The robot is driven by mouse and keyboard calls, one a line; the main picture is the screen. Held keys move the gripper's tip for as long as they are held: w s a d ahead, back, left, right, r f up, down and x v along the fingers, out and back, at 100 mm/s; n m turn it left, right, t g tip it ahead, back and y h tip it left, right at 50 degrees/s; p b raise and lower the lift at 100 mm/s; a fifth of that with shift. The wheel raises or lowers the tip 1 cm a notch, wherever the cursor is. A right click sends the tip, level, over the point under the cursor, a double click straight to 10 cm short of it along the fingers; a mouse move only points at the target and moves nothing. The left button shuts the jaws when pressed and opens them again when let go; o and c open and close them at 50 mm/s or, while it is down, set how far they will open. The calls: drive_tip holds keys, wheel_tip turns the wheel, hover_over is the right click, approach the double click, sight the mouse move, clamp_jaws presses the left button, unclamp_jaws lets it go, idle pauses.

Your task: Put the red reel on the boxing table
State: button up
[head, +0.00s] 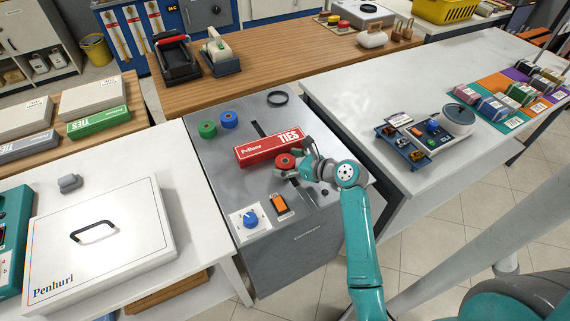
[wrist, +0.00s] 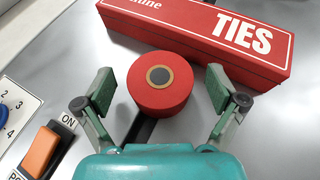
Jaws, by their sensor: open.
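The red reel (head: 285,161) lies flat on the grey metal-topped table (head: 220,178), just in front of a red "TIES" box (head: 262,149). My gripper (head: 297,169) is down at the reel from the right. In the wrist view my gripper (wrist: 160,96) is open, with one finger on each side of the red reel (wrist: 160,83). Small gaps show between the fingers and the reel. The red box (wrist: 205,35) lies close behind the reel there. Nothing in the frames labels a boxing table, so I cannot tell for sure which table it is.
A green reel (head: 207,129) and a blue reel (head: 229,119) stand at the back left of the grey top. An orange switch (head: 279,205) and a blue dial (head: 250,219) are at its front. The right white table (head: 345,90) has bare room at its left end.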

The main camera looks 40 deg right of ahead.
sight(285, 161)
drive_tip(key=shift+w+f, duration=0.15)
drive_tip(key=shift+w, duration=0.15)
drive_tip(key=c, duration=1.4)
wheel_tip(285, 161, up, 10)
drive_tip(key=shift+f, duration=0.1)
